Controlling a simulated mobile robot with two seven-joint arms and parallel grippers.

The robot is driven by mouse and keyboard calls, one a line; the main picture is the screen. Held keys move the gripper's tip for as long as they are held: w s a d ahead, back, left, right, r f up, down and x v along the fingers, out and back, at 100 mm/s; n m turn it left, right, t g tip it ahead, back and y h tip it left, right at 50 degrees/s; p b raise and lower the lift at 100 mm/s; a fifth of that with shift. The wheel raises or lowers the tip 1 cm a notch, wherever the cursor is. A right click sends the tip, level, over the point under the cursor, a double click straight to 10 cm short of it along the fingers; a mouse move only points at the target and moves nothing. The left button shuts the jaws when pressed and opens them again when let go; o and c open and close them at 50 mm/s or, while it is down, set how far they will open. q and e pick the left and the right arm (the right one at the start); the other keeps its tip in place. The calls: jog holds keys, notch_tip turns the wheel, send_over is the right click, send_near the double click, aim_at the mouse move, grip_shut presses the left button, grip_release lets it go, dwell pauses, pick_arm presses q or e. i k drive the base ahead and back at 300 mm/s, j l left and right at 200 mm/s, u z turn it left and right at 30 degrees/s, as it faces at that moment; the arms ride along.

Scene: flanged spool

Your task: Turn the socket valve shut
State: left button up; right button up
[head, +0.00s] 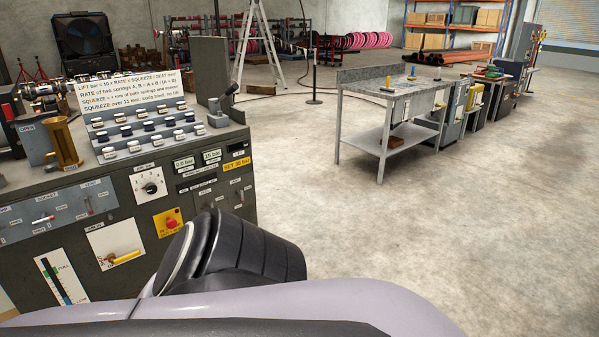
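Neither of my grippers shows in the head view. A pale arm link of mine with a black joint crosses the bottom, apart from the valve in the picture.
The bench (120,190) carries a dial (150,187), a red button on yellow (171,222), a yellow-handled valve (122,257) and a gauge (62,280). Spring rows (146,131) and a brass cylinder (64,146) stand on top. A steel table (390,90) stands beyond open floor.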

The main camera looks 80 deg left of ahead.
aim_at(44, 219)
jog(key=u, duration=4.15)
jog(key=i+l, duration=0.85)
jog(key=l, duration=0.15)
jog(key=i+l, duration=0.9)
jog(key=l, duration=0.1)
